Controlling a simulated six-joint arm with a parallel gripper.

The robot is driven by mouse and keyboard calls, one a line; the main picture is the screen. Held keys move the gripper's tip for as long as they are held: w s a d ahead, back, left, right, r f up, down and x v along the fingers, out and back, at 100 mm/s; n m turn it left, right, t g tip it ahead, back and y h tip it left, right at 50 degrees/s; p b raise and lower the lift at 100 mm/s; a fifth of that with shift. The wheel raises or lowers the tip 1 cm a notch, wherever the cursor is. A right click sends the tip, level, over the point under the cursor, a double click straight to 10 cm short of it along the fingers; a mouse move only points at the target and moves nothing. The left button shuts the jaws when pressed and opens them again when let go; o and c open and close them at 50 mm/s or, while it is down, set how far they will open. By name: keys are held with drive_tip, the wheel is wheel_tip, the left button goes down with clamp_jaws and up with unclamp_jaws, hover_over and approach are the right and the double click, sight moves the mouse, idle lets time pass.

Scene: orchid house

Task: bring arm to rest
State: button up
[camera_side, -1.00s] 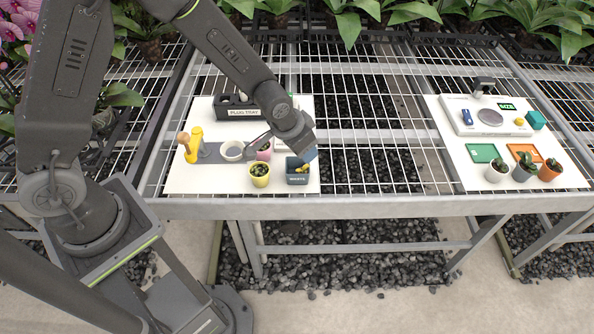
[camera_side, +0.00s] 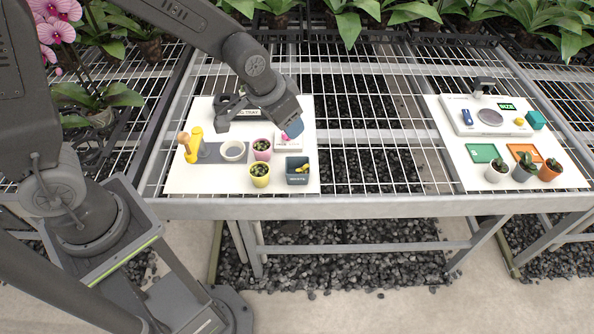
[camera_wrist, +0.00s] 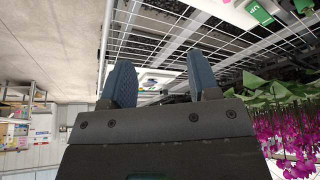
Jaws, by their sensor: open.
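My gripper (camera_side: 293,129) hangs above the back right part of the white board (camera_side: 212,180) on the left of the bench, in the side view. Its blue fingertips show there, partly behind the wrist. In the wrist view my gripper (camera_wrist: 160,84) is open, with two blue fingers spread wide and nothing between them. The wrist is tilted, so that view looks out across the mesh bench, the floor and a far wall. My arm reaches in from the left, its forearm sloping down to the wrist.
Under and beside the wrist stand a partly hidden plug tray (camera_side: 251,115), a white bowl (camera_side: 233,151), a pink pot (camera_side: 262,154), a yellow pot (camera_side: 260,180) and a grey waste bin (camera_side: 297,178). Orchids (camera_side: 85,95) stand at the left. Mesh between the boards is clear.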

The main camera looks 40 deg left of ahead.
drive_tip(key=shift+v, duration=1.25)
drive_tip(key=s+a+r+n, duration=0.1)
drive_tip(key=s+a+r, duration=0.2)
drive_tip(key=s+r, duration=0.2)
drive_tip(key=s+a+r+t, duration=0.1)
drive_tip(key=s+a+r, duration=0.2)
drive_tip(key=s, duration=0.9)
wheel_tip(320, 180, up, 3)
drive_tip(key=shift+r+n, duration=0.1)
drive_tip(key=shift+n, duration=0.3)
